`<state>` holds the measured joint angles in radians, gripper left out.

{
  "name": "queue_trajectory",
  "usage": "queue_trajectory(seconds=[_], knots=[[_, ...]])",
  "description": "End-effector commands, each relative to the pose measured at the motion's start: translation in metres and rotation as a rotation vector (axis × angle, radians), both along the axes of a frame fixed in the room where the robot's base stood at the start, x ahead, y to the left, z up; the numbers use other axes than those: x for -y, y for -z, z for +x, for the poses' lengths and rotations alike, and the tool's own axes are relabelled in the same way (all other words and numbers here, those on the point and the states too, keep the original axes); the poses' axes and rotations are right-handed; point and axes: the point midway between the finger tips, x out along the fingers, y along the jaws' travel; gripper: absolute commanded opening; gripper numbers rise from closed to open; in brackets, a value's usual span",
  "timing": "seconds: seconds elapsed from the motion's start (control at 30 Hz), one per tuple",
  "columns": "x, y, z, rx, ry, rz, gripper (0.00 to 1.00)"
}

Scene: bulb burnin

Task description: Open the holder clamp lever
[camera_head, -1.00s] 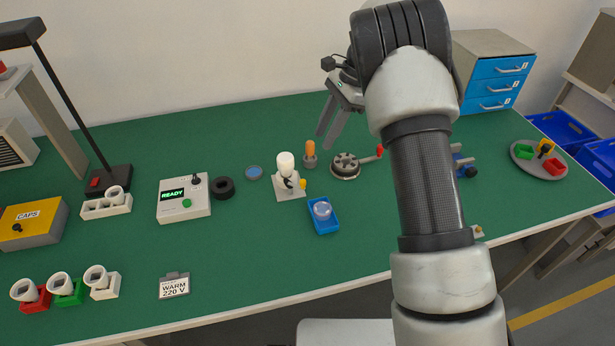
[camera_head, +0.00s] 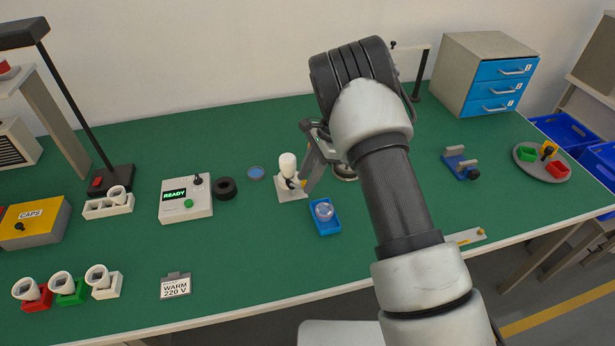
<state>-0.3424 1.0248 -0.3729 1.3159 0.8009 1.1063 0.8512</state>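The holder (camera_head: 291,194) is a small white block near the middle of the bench, with a white bulb (camera_head: 287,163) standing upright in it. A dark clamp part shows on its front. The lever's yellow tip, on the holder's right side, is mostly hidden by my gripper. My gripper (camera_head: 305,183) points down, with its fingers close against the right side of the holder at the lever. I cannot tell whether it touches the lever or how far apart the fingers are.
A blue tray (camera_head: 324,225) with a clear round piece lies just in front of the holder. A black ring (camera_head: 224,188) and the READY box (camera_head: 185,207) stand to the left. The front middle of the bench is clear.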

Motion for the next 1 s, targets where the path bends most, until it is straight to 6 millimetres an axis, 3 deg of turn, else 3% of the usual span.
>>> queue_trajectory(seconds=[0.17,0.37,0.67,1.0], knots=[[0.0,0.0,0.0,0.0,0.0,0.0,0.32],[0.0,0.0,0.0,0.0,0.0,0.0,0.0],[0.001,0.0,0.002,0.001,-0.029,-0.001,0.0],[0.002,0.002,0.012,0.002,-0.227,0.001,0.0]])
